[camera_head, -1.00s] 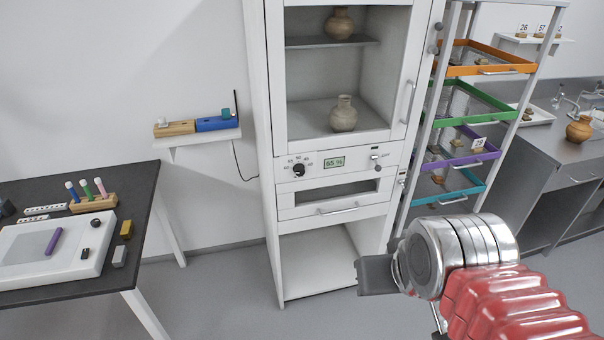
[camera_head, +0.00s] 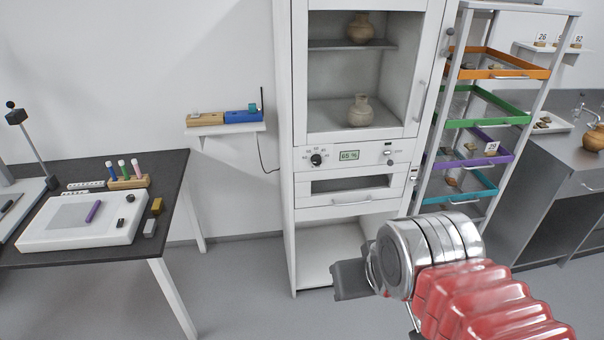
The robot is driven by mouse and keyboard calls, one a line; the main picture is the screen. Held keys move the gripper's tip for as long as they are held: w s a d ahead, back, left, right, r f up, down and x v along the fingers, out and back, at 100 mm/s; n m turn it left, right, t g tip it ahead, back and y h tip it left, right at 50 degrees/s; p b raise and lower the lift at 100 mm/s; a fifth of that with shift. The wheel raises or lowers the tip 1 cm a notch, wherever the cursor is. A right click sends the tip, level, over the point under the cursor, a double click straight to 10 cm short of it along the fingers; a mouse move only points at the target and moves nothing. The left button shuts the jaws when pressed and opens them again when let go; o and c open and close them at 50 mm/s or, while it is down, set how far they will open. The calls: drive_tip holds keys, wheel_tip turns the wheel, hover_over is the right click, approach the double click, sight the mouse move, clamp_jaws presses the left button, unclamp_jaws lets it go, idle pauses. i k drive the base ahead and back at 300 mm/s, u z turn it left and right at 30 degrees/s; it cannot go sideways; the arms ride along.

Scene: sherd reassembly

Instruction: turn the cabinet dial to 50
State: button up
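The white cabinet (camera_head: 284,130) stands in the middle of the view. Its black dial (camera_head: 316,160) sits on the front panel below the glazed compartment, with printed numbers around it. The small green display (camera_head: 349,155) beside the dial reads 65 %. My gripper (camera_head: 348,280) is a dark grey block at the end of my silver and red arm, low in front of the cabinet's open lower bay. It is below the dial and apart from it. Its fingers are not clear enough to tell whether they are open or shut.
Two clay jars stand on the cabinet shelves, the lower one (camera_head: 360,111) behind the door. A rack with coloured trays (camera_head: 505,68) stands close on the right, beside a grey counter (camera_head: 570,170). A dark table (camera_head: 177,175) is on the left. Floor between table and cabinet is clear.

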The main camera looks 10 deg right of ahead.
sight(316, 159)
drive_tip(key=u, duration=0.4)
drive_tip(key=k, duration=0.55)
drive_tip(key=u, duration=0.9)
drive_tip(key=k, duration=0.55)
drive_tip(key=u, duration=0.05)
drive_tip(key=i, duration=0.8)
drive_tip(key=z, duration=0.75)
drive_tip(key=i, duration=1.35)
drive_tip(key=z, duration=0.1)
